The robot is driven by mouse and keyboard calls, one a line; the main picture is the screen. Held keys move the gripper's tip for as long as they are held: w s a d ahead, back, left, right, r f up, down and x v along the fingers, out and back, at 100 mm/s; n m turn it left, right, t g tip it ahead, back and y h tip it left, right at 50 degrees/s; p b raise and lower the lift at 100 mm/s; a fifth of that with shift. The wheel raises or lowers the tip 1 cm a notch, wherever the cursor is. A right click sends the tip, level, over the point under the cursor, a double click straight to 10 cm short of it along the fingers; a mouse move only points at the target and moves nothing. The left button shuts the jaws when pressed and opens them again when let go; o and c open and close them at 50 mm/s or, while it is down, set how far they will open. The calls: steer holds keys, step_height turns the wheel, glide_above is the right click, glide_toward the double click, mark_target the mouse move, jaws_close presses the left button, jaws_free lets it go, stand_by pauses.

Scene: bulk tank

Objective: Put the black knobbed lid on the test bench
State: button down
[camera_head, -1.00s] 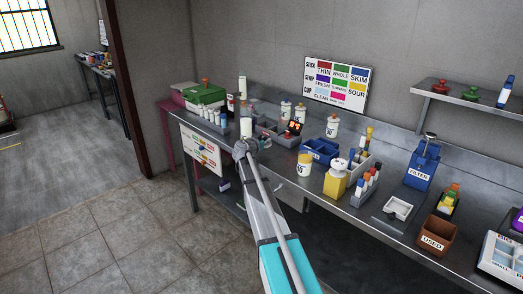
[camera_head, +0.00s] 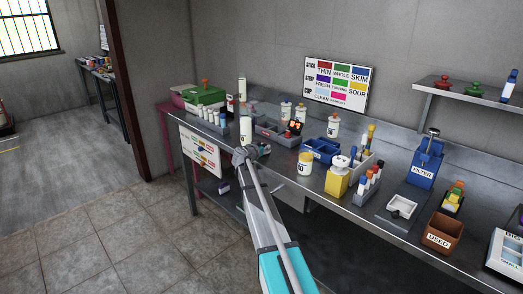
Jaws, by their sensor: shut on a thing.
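The test bench (camera_head: 285,196) is the long grey metal counter along the back wall. My arm reaches up from the bottom of the view, and its grey end joint lies in front of the bench's left half. I cannot make out my gripper's fingers; they are hidden or too small to tell from the clutter behind. I cannot pick out a black knobbed lid. A red knobbed lid (camera_head: 443,83) and a green knobbed lid (camera_head: 473,89) sit on the wall shelf (camera_head: 460,98) at the right.
A blue bin (camera_head: 321,151), a yellow jar (camera_head: 338,180), a blue filter holder (camera_head: 424,165) and a brown used bin (camera_head: 440,234) stand on the bench. A green box (camera_head: 205,96) is at its left end. Tiled floor (camera_head: 110,235) is clear at the left.

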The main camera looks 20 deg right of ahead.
steer(key=shift+f, duration=0.2)
steer(key=c, duration=0.5)
jaws_free()
steer(key=shift+r, duration=0.3)
